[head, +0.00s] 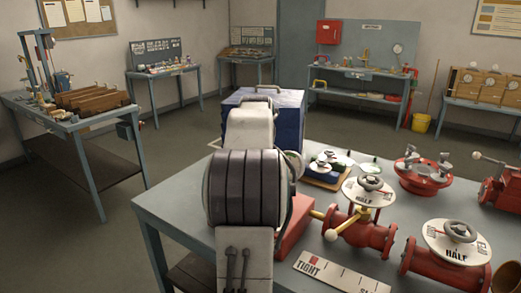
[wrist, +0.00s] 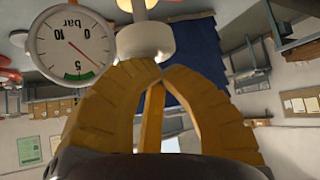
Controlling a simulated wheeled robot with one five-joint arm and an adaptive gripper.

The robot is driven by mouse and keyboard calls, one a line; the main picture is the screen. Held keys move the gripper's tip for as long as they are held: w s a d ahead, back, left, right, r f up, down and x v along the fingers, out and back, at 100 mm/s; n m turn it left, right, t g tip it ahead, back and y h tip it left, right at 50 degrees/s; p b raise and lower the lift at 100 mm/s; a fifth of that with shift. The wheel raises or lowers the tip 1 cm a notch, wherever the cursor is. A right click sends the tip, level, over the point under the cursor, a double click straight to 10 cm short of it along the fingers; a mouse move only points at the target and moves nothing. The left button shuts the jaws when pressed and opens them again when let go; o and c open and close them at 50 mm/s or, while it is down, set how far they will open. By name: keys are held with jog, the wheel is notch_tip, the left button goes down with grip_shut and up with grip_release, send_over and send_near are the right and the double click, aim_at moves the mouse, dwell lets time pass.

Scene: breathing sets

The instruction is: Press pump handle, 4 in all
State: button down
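In the head view my arm hides the gripper and most of the pump.
A blue box (head: 288,115) stands behind my arm. Red valves with "HALF" dials (head: 367,193) (head: 457,242) fill the grey bench (head: 180,215) to the right. A plate marked "TIGHT" (head: 335,275) lies in front. Other workbenches stand along the walls; the floor at left is clear.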

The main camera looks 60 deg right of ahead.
jog(key=shift+f+b, duration=0.55)
jog(key=shift+f, duration=0.3)
dwell(0.4)
jog(key=shift+r, duration=0.15)
jog(key=shift+r+p, duration=2.4)
jog(key=shift+r, duration=0.25)
notch_tip(320, 180, up, 5)
jog(key=p, duration=0.4)
jog(key=c, duration=1.9)
grip_release()
jog(key=shift+c, duration=0.2)
jog(key=shift+d, duration=0.1)
grip_shut()
